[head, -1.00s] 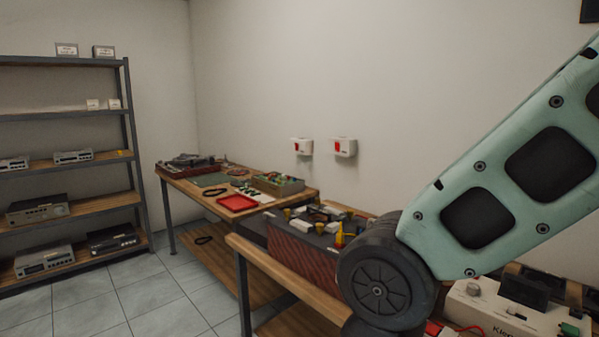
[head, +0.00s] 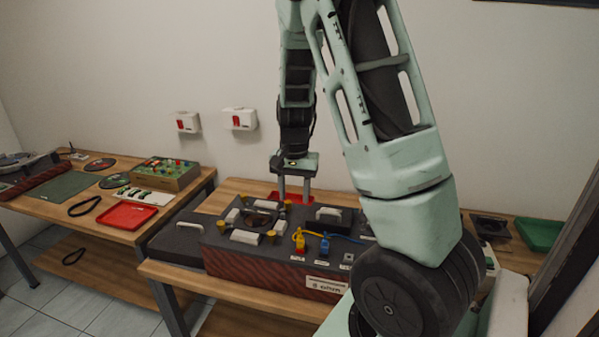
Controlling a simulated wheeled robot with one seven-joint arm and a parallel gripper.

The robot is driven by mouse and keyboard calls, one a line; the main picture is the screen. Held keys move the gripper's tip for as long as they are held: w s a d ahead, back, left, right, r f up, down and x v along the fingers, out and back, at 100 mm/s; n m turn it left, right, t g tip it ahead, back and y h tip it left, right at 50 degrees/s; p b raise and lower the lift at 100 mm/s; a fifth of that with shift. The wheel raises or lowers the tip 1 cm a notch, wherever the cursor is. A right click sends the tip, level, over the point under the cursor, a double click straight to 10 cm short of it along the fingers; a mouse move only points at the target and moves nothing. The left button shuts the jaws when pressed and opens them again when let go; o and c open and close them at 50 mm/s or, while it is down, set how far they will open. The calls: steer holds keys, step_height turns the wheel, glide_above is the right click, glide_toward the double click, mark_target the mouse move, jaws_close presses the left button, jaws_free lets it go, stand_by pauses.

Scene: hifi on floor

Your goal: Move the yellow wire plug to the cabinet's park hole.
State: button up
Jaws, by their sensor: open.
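The cabinet is a dark grey box with a dark red front (head: 255,268), standing on a wooden bench. The yellow wire plug (head: 299,240) stands upright near the front edge of its top, with a yellow wire curving from it. A blue plug (head: 324,246) stands just to its right. A small pale fitting (head: 347,259) is right of the blue plug; I cannot tell whether it is the park hole. My gripper (head: 294,200) points down with its two fingers apart and empty, behind and above the yellow plug. My arm hides the cabinet's right end.
White handles and yellow knobs (head: 279,238) stick up from the cabinet top. A second bench at left holds another red tray (head: 130,216) and a green board (head: 168,173). A green tray (head: 540,234) is at right.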

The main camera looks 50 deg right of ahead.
mark_target(301, 238)
steer(key=shift+m, duration=0.4)
steer(key=f, duration=0.5)
steer(key=d+f+p, duration=0.1)
steer(key=f, duration=0.5)
steer(key=d+f+p, duration=0.1)
steer(key=f, duration=0.5)
steer(key=shift+s, duration=0.3)
jaws_close()
steer(key=shift+r+p, duration=0.45)
steer(key=shift+r, duration=0.2)
steer(key=shift+r+p, duration=1.15)
steer(key=shift+r, duration=0.45)
